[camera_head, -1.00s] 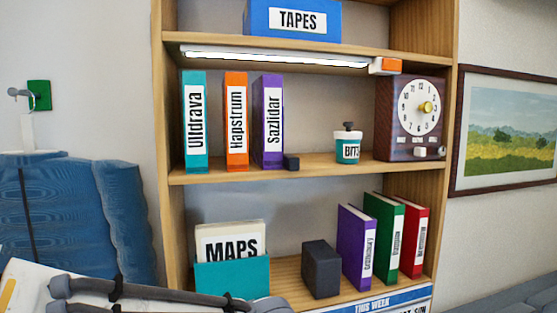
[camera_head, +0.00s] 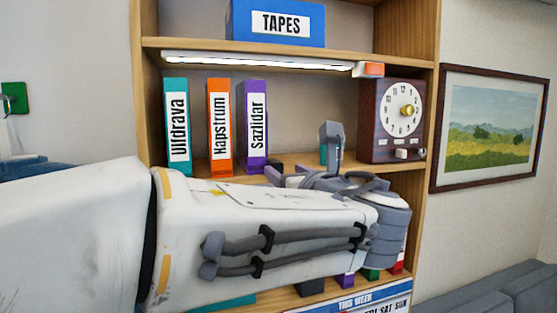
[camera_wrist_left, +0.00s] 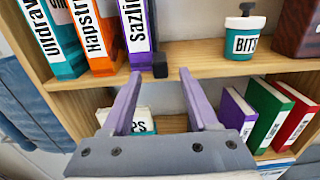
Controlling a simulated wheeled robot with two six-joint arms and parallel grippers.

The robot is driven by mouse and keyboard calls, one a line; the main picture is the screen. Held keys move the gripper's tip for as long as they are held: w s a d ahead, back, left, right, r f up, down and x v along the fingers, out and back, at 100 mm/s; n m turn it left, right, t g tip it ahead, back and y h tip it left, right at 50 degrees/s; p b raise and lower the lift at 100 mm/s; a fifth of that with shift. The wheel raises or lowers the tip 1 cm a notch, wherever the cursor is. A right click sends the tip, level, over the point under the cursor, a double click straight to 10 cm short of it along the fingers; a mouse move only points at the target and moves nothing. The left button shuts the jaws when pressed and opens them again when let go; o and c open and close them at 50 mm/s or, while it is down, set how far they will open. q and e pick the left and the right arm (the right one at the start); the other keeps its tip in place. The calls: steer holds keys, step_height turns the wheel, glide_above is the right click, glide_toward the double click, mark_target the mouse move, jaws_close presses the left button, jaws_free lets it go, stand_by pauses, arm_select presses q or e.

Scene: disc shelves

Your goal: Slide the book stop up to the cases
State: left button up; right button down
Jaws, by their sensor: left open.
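The teal, orange and purple cases (camera_head: 251,125) stand upright in a row on the middle shelf. They also show at the top left of the left wrist view (camera_wrist_left: 135,25). A small dark block (camera_wrist_left: 160,66) sits by the foot of the purple case, near the shelf edge. A larger dark block (camera_head: 309,287) on the lower shelf is mostly hidden behind my left arm. I cannot tell which block is the book stop. My left gripper (camera_wrist_left: 159,74) is open and empty, its fingertips apart just in front of the small block. My right gripper is not in view.
A teal BITS pot (camera_wrist_left: 243,40) and a clock (camera_head: 393,120) stand to the right on the middle shelf (camera_wrist_left: 200,58). Purple, green and red books (camera_wrist_left: 268,110) lean below. A MAPS holder (camera_wrist_left: 140,122) is partly hidden by my gripper.

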mark_target(279, 167)
arm_select(q)
steer(key=p+x, duration=0.1)
steer(key=x, duration=0.3)
steer(key=shift+w+r, duration=0.1)
steer(key=shift+w, duration=0.05)
steer(key=shift+w+a+p, duration=0.2)
steer(key=shift+w+p, duration=0.1)
steer(key=shift+w, duration=0.2)
jaws_close()
stand_by(0.9)
